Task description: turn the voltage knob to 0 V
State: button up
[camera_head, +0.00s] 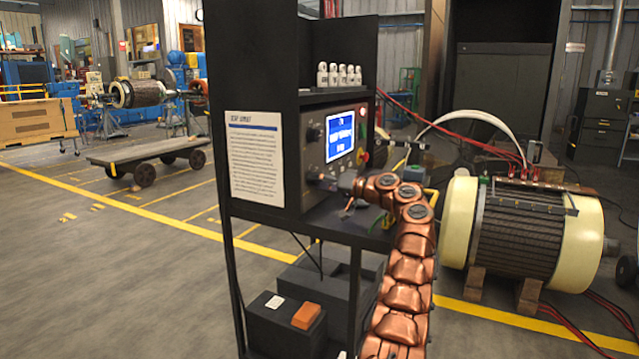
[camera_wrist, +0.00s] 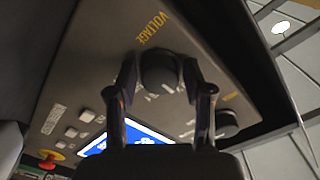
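The voltage knob (camera_wrist: 158,70) is a dark round knob on the grey control panel (camera_wrist: 95,62), beside the yellow word VOLTAGE in the wrist view. My gripper (camera_wrist: 159,74) has one finger on each side of it, and the fingertips appear to be against its sides. In the head view, my gripper (camera_head: 336,184) is at the lower left of the panel (camera_head: 312,148) and hides the knob there. The blue display (camera_head: 340,134) is lit, but its text is too small to read.
A second dark knob (camera_wrist: 227,122) is close to my right finger in the wrist view. A red emergency button (camera_wrist: 47,164) is at the lower left. A sheet of text (camera_head: 255,160) is on the rack's side. A large motor (camera_head: 520,232) stands to the right.

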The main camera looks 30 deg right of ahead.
jog(key=shift+o, duration=0.7)
jog(key=v, duration=1.2)
